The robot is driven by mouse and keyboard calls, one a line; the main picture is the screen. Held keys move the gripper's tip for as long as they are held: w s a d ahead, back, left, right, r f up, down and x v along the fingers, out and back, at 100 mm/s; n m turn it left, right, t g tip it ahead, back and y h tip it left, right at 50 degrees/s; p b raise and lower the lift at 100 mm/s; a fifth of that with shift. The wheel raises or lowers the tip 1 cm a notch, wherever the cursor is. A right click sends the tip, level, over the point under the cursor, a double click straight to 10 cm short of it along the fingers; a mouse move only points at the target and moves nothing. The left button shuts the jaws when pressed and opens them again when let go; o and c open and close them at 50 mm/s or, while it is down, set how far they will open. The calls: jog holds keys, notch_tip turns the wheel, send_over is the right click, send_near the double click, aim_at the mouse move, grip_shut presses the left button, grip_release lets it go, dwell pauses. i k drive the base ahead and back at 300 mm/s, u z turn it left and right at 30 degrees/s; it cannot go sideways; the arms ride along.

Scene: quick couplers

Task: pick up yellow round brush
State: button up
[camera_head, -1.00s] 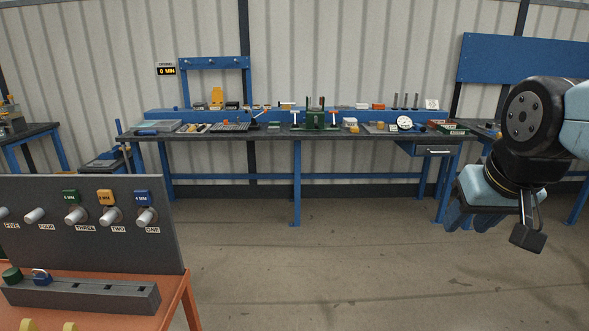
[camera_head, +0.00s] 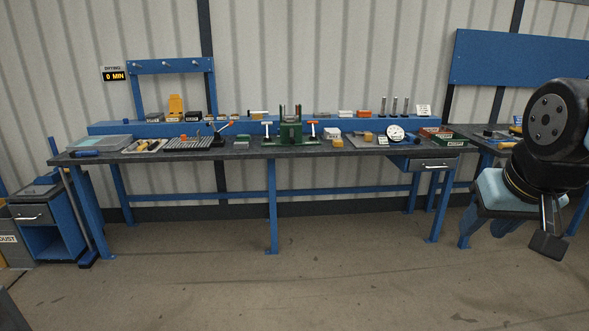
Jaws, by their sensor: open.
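I cannot make out the yellow round brush for certain; the things on the bench are small at this distance. Small yellow items lie in a shallow tray (camera_head: 131,149) at the left of the long workbench (camera_head: 330,150), and a yellow block (camera_head: 338,143) lies right of its centre. My gripper (camera_head: 488,236) hangs at the right of the head view, pointing down. Its blue fingers are apart, and I see nothing between them. It is in front of the bench's right end, apart from the things on top.
A green fixture (camera_head: 290,133) stands mid-bench. A dial gauge (camera_head: 395,133) and a green box (camera_head: 448,139) are to its right. A small blue cabinet (camera_head: 50,225) is at the left. The floor (camera_head: 270,290) ahead is clear.

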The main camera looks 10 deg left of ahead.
aim_at(148, 142)
jog(key=u, duration=0.05)
jog(key=i, duration=1.1)
jog(key=u, duration=0.65)
jog(key=i, duration=1.1)
jog(key=u, duration=0.85)
jog(key=i, duration=0.75)
jog(key=u, duration=0.3)
jog(key=k, duration=0.95)
jog(key=u, duration=0.2)
jog(key=i, duration=0.95)
jog(key=z, duration=0.1)
